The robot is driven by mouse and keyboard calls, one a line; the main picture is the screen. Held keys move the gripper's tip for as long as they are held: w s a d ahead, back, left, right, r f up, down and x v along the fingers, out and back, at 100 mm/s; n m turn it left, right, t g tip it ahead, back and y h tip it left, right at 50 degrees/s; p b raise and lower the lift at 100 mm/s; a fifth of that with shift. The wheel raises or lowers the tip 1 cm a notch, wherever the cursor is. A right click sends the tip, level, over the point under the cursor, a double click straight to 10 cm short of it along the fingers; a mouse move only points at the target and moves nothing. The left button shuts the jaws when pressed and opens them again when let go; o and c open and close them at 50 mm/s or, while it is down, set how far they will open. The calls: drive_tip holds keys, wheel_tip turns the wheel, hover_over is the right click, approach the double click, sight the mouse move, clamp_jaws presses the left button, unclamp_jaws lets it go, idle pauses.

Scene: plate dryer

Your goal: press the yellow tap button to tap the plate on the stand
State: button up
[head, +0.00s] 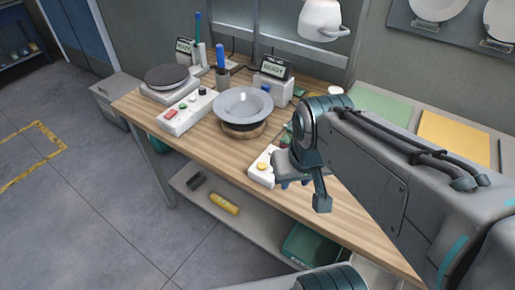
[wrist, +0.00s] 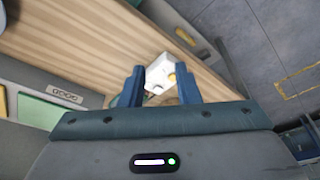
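The yellow tap button (head: 262,167) sits on a small white box (head: 257,179) at the front edge of the wooden table. In the wrist view the yellow button (wrist: 172,77) and the white box (wrist: 157,70) show between my fingers. My gripper (wrist: 160,86) has its two blue fingers apart with a gap between them. In the head view my gripper (head: 290,183) is just right of the button, partly hidden by my arm; I cannot tell if it touches the box.
Green (head: 381,106) and yellow (head: 455,139) mats lie at the right.

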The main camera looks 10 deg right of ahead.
clamp_jaws()
idle(1.5)
